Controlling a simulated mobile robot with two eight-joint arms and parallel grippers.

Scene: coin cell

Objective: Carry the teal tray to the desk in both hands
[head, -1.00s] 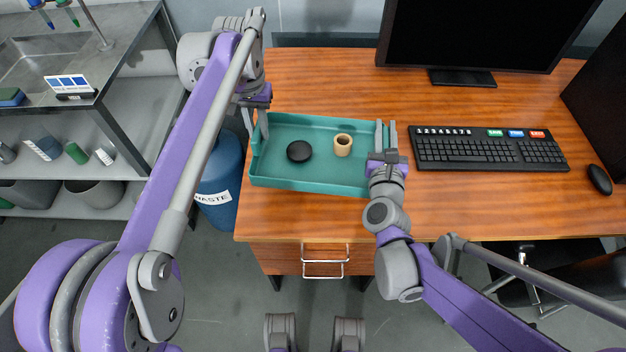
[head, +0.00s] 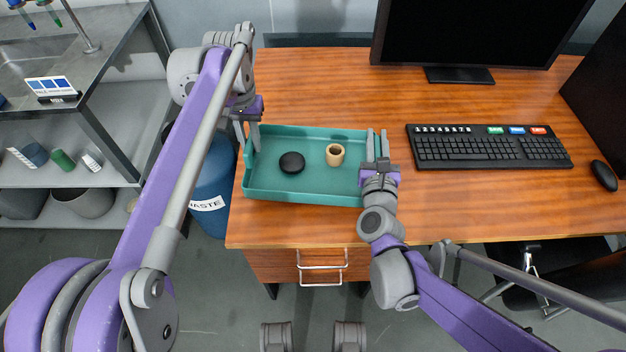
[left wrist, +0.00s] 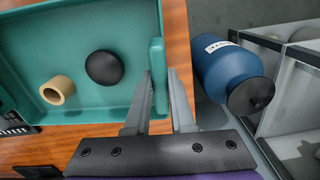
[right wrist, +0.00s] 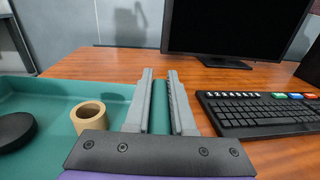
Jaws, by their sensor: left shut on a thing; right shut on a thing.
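The teal tray (head: 315,191) is over the left part of the wooden desk (head: 330,85); I cannot tell whether it touches the top. A black disc (head: 291,163) and a tan ring (head: 335,154) are inside it. My left gripper (head: 249,138) is shut on the tray's left end wall. In the left wrist view that wall (left wrist: 157,75) stands between the fingers. My right gripper (head: 377,146) is shut on the right end wall. In the right wrist view the wall (right wrist: 160,119) shows between its fingers.
A keyboard (head: 490,150) lies right of the tray, with a mouse (head: 604,175) beyond it. A monitor (head: 480,35) stands behind. A blue waste barrel (head: 210,185) stands left of the desk, near a metal sink bench (head: 100,75). Desk behind the tray is clear.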

